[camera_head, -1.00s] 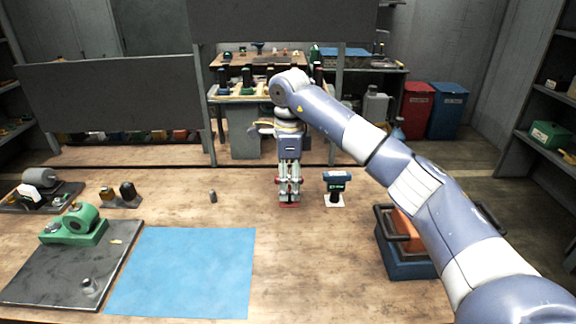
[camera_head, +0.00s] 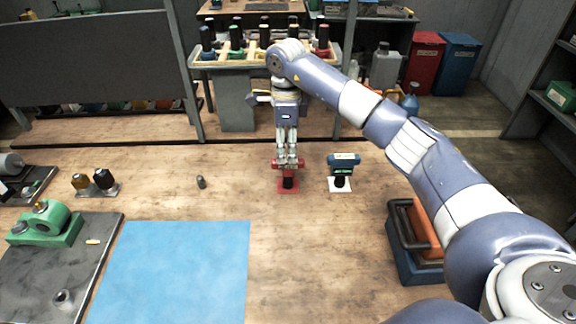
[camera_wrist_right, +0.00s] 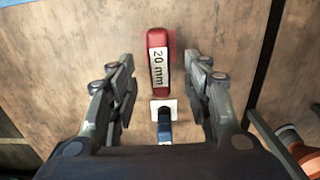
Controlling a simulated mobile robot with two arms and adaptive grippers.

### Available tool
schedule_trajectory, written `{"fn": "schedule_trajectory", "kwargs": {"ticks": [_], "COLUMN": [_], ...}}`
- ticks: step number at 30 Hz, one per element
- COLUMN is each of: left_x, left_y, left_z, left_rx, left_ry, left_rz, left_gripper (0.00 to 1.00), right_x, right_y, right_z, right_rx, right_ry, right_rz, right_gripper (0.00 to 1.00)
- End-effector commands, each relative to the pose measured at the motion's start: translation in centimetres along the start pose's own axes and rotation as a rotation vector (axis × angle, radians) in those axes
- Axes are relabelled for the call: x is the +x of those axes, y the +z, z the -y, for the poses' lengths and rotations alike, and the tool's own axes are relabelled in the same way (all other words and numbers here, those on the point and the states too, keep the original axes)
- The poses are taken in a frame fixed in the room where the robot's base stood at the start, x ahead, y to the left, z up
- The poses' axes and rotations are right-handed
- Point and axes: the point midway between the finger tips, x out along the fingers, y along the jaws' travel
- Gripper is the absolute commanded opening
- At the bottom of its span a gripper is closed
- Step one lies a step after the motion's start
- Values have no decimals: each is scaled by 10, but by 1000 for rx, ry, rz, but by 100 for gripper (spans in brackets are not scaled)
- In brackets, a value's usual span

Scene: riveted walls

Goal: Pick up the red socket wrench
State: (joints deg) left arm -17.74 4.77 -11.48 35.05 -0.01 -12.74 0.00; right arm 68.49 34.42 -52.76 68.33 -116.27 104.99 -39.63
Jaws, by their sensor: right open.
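The red socket wrench (camera_head: 288,182) stands upright on a small red square on the workbench, its dark lower part showing below my fingers. In the right wrist view its red top (camera_wrist_right: 157,38) carries a white "20 mm" label. My right gripper (camera_head: 287,162) points down at the wrench's top, its fingers hiding part of it. In the right wrist view my right gripper (camera_wrist_right: 158,62) is open, with a finger on each side of the red top and a gap at both sides. My left gripper is out of view.
A blue tool (camera_head: 344,160) of similar shape stands close at the right on a white square. A blue crate (camera_head: 408,262) with orange contents is at the right. A blue mat (camera_head: 172,270) and a small grey cylinder (camera_head: 201,182) lie left, with bare bench between.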

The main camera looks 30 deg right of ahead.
Motion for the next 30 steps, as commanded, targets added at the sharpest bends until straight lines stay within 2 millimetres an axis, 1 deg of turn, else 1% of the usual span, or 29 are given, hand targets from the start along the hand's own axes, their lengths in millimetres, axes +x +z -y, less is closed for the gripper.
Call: {"fn": "schedule_trajectory", "kwargs": {"ticks": [5, 10, 12, 15, 22, 23, 24, 26, 27, 28, 30], "left_x": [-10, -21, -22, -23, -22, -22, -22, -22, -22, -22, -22], "left_y": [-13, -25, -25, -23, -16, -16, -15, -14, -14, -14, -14], "left_z": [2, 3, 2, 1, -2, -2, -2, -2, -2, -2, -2], "left_rx": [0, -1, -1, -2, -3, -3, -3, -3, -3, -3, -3], "left_ry": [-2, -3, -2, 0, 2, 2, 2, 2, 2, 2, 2], "left_rz": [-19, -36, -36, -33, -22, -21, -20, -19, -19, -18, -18], "left_gripper": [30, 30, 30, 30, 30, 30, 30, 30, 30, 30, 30], "right_x": [13, 36, 45, 52, 54, 54, 54, 54, 53, 53, 53], "right_y": [-2, -5, -4, -4, -4, -4, -4, -4, -4, -4, -4], "right_z": [-2, -4, -3, -3, -2, -2, -2, -2, -2, -2, -2], "right_rx": [0, 0, 0, -1, -1, -1, -1, -1, -1, -1, -1], "right_ry": [3, 4, 2, 1, -1, -1, -1, -1, -1, -1, -1], "right_rz": [-1, -1, -1, 1, 0, 0, 0, 0, 0, 0, 0], "right_gripper": [45, 45, 45, 45, 45, 38, 29, 16, 6, 0, 0]}}
